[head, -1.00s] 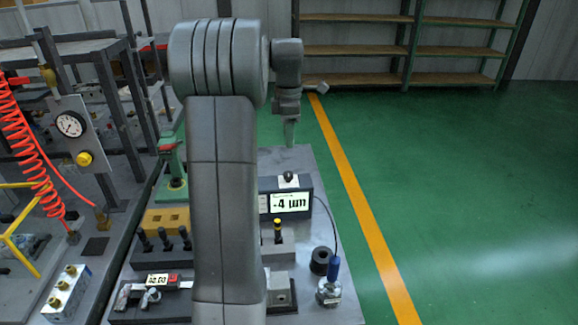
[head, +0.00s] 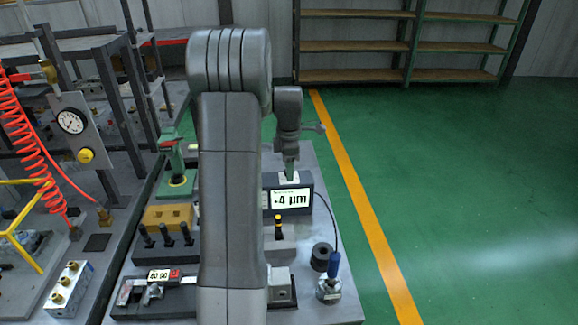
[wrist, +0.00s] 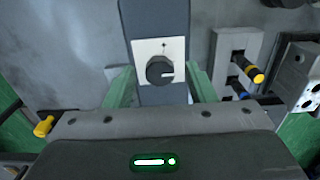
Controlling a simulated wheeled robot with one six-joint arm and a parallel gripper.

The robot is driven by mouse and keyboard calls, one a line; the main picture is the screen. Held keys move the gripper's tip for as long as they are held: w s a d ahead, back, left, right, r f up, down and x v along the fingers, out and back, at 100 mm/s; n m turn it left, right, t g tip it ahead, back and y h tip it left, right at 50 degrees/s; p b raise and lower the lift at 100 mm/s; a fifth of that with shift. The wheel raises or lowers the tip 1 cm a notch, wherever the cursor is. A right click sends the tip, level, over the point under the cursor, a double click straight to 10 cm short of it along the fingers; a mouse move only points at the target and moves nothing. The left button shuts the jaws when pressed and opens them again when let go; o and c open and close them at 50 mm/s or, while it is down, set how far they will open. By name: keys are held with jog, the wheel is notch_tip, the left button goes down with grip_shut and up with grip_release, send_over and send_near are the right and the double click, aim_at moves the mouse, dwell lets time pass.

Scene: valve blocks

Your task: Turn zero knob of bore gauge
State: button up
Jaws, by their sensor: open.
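The bore gauge display box (head: 305,186) stands on the grey bench and its screen reads about -4 µm. In the wrist view its zero knob (wrist: 160,70) is black and round, on a white plate (wrist: 143,50) with a small mark above it. The knob's white line points right. My gripper (wrist: 161,84) is open, with one green finger on each side of the knob, apart from it. In the head view my gripper (head: 290,170) is just above the box top and hides the knob.
The gauge probe with blue handle (head: 333,266) and a black ring (head: 321,257) stand in front of the box, joined by a cable. A yellow-topped plug (head: 278,224) and a caliper (head: 158,287) are nearby. Green floor lies free on the right.

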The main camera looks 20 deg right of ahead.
jog(key=c, duration=1)
jog(key=shift+o, duration=0.2)
jog(key=shift+m, duration=0.4)
jog(key=m, duration=0.3)
jog(key=shift+m+p, duration=0.3)
jog(key=shift+p, duration=0.1)
jog(key=m, duration=0.5)
jog(key=o, duration=1)
jog(key=shift+c, duration=0.2)
